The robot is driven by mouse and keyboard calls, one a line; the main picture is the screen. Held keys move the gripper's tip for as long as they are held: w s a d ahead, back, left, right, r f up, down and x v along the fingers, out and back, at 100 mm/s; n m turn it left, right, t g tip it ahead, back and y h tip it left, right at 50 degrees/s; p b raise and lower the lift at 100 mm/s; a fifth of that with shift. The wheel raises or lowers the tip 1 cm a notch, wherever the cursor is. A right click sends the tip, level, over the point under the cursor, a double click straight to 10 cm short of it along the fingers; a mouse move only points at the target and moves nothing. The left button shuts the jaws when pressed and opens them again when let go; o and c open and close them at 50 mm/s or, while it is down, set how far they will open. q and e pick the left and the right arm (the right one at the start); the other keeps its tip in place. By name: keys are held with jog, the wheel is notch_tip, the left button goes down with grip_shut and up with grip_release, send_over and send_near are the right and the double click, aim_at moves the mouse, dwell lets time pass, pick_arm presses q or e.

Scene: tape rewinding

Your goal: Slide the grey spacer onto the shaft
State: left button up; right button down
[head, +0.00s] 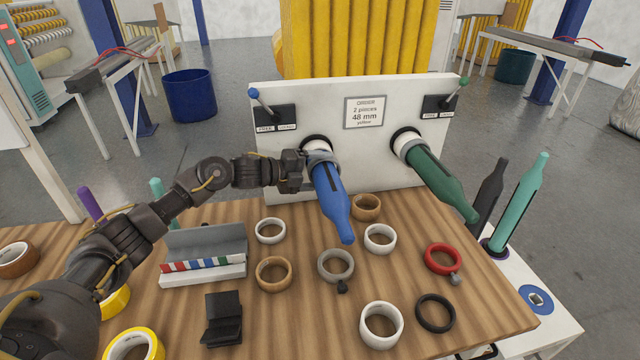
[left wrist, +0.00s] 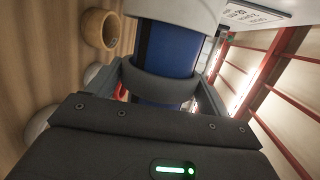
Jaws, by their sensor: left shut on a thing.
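The shaft (head: 329,196) on the left of the white panel is blue and points out towards me, with a tapered tip. The grey spacer (head: 322,158) is a ring around the blue shaft near its panel end, in front of a white ring (head: 315,143). My left gripper (head: 304,170) is shut on the spacer from the left side. In the left wrist view the grey spacer (left wrist: 165,86) sits between the fingers and encircles the blue shaft (left wrist: 168,48), with the white ring (left wrist: 175,8) beyond it. A strip of blue shows between spacer and white ring. My right gripper cannot be made out.
A green shaft (head: 435,174) sticks out at the panel's right. Several rings lie on the wooden table, including a grey ring with a knob (head: 335,265) and a red one (head: 442,259). A grey tray (head: 205,245) stands left. A tan ring (head: 366,207) lies near the blue shaft.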

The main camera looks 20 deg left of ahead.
pick_arm(q)
jog(key=shift+w+a+b, duration=0.35)
jog(key=shift+w, duration=0.25)
jog(key=shift+w+a+b, duration=0.3)
jog(key=shift+w+a, duration=0.05)
jog(key=shift+w, duration=0.25)
jog(key=shift+w+a, duration=0.1)
jog(key=shift+w+a+f+b, duration=0.1)
jog(key=shift+w+a+b, duration=0.15)
jog(key=shift+w+b, duration=0.2)
jog(key=shift+s, duration=0.1)
jog(key=o, duration=0.9)
